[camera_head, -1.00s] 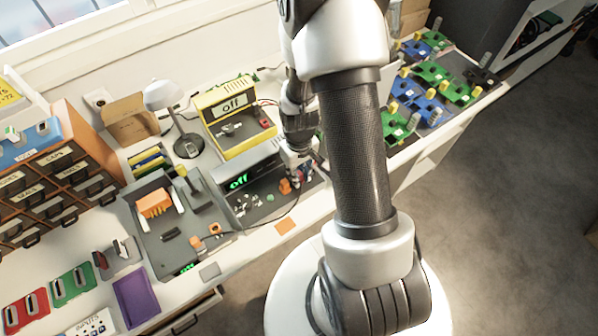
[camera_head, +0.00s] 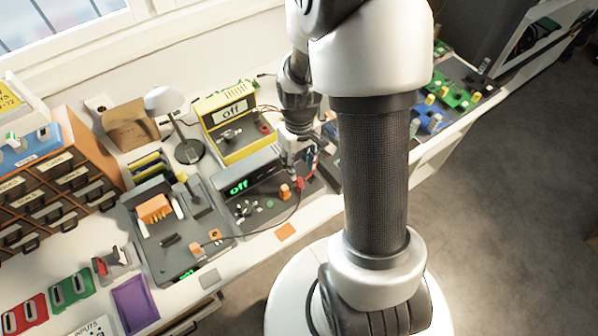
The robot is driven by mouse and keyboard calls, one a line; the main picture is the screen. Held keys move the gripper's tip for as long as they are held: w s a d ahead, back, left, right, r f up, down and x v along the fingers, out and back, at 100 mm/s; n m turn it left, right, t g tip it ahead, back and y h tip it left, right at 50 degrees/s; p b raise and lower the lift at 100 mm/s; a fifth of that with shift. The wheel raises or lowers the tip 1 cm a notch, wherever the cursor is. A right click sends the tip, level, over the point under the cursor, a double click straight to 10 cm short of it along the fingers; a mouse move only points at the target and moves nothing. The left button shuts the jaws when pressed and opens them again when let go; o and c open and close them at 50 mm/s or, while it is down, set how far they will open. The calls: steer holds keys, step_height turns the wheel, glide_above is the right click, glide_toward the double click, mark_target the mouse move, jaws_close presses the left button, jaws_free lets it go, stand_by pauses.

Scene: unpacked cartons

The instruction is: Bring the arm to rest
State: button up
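My arm stands in the middle right of the head view, with its upper links near the camera. My gripper (camera_head: 304,165) points down over the right end of the grey device whose display reads "off" (camera_head: 240,186). Small red and dark parts show at its fingertips. I cannot tell whether the fingers are open, shut or holding one of these parts. My arm's thick link hides part of the bench behind it.
A yellow device (camera_head: 228,112) reading "off" stands behind the grey one. A lamp (camera_head: 186,148), a grey station with an orange block (camera_head: 155,208) and a drawer cabinet (camera_head: 55,185) are to the left. Blue and green boards (camera_head: 455,95) lie at right. Floor is clear at lower right.

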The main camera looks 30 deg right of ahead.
steer(key=shift+r, duration=1.7)
steer(key=s+a+r+t, duration=0.2)
steer(key=s+a+r, duration=0.3)
steer(key=r, duration=0.5)
steer(key=s+a+r+t, duration=0.2)
steer(key=s+a+r, duration=0.3)
steer(key=s+r, duration=0.3)
step_height(320, 180, up, 2)
steer(key=shift+s+a+r+t, duration=0.15)
steer(key=shift+s+a+t, duration=0.1)
steer(key=shift+a+t, duration=0.1)
